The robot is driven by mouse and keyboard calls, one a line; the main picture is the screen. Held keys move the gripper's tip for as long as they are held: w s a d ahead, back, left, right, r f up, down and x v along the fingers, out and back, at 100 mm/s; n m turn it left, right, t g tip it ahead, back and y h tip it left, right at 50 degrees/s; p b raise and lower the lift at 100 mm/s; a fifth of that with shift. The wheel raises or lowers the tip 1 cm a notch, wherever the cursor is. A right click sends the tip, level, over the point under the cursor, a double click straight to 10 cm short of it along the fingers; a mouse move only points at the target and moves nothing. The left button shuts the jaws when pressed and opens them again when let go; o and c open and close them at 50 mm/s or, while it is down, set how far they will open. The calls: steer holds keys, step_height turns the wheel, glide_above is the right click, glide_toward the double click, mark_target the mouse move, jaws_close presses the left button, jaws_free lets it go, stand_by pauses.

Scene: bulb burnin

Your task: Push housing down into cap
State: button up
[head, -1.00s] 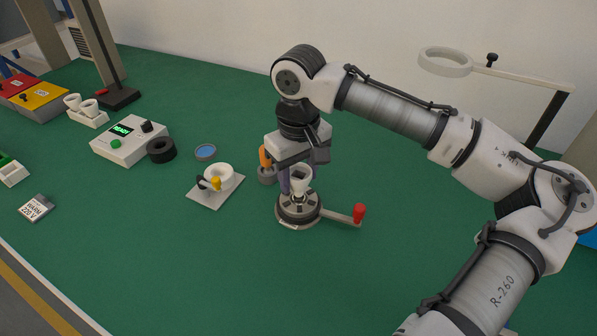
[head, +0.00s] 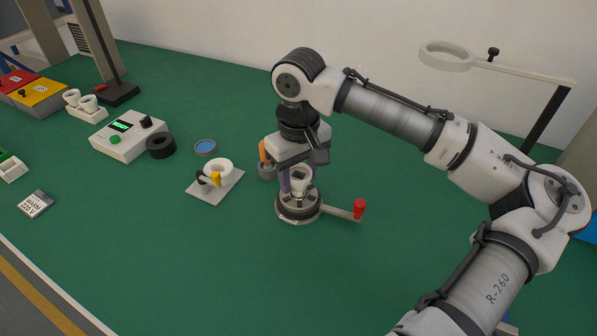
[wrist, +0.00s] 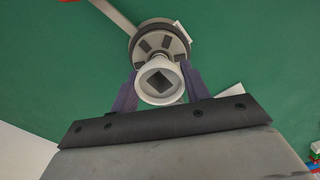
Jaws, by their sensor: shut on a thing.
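The housing (head: 299,183) is a white cup-like piece with a square hole, upright over the round grey metal fixture (head: 298,209). In the wrist view the housing (wrist: 160,98) shows its open top and dark square hole, with the fixture (wrist: 160,36) beyond it. My gripper (head: 291,180) is shut on the housing, one purple finger on each side in the wrist view (wrist: 158,88). I cannot make out a separate cap; the housing hides the middle of the fixture. I cannot tell how deep the housing sits.
The fixture has a lever with a red knob (head: 360,208) reaching right. An orange-handled tool (head: 264,155) stands close behind left. A plate with a white ring and yellow part (head: 217,176) lies left. A tester box (head: 128,135) stands farther left. The front mat (head: 270,285) is clear.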

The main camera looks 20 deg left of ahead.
steer(key=shift+f+b, duration=0.3)
steer(key=shift+f, duration=0.5)
stand_by(0.7)
steer(key=o, duration=1)
step_height(320, 180, up, 14)
steer(key=shift+f, duration=0.1)
